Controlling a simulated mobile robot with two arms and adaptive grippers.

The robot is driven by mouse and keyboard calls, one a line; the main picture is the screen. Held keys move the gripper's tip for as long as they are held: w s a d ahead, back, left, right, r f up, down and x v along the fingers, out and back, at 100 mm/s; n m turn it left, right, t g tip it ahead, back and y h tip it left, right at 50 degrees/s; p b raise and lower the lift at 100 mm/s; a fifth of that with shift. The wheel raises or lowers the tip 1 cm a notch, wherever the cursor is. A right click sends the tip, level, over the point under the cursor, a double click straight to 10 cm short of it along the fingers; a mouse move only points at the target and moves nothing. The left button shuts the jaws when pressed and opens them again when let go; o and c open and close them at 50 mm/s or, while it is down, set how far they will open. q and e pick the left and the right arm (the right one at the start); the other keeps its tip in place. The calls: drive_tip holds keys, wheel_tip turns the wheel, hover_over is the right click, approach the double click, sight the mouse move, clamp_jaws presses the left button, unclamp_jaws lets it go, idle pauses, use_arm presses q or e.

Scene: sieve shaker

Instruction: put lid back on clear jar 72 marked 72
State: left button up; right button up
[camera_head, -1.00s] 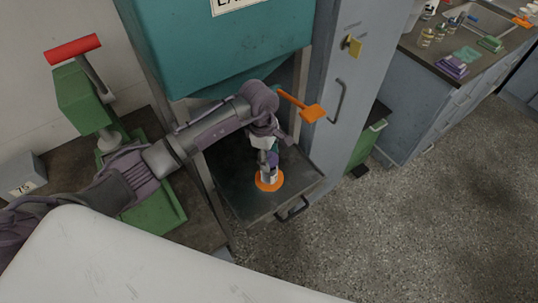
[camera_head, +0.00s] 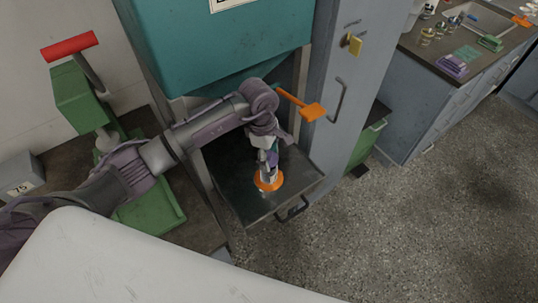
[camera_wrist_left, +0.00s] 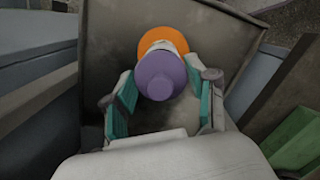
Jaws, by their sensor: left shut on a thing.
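My left gripper (camera_head: 268,163) points down over the metal tray (camera_head: 237,192). It is shut on a round purple lid (camera_wrist_left: 161,76), which shows between its teal finger pads in the left wrist view. Directly below the lid is a pale jar (camera_head: 267,177), mostly hidden by the lid and fingers. An orange disc (camera_head: 268,186) shows around the jar's base on the tray; it also shows in the left wrist view (camera_wrist_left: 163,38). I cannot tell whether the lid touches the jar. No number is readable on the jar. My right gripper is not in view.
A teal cabinet (camera_head: 220,50) hangs above the tray, with an orange lever (camera_head: 311,112) beside it. A green press with a red handle (camera_head: 70,47) stands left. The counter (camera_head: 430,50) at upper right holds several small jars. Open floor lies right.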

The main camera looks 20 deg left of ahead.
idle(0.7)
use_arm(q)
drive_tip(key=shift+f+b, duration=0.15)
drive_tip(key=shift+b, duration=0.45)
idle(0.4)
idle(0.4)
drive_tip(key=o, duration=1.2)
drive_tip(key=shift+r+p, duration=1.8)
drive_tip(key=shift+r, duration=1.7)
drive_tip(key=shift+c, duration=0.3)
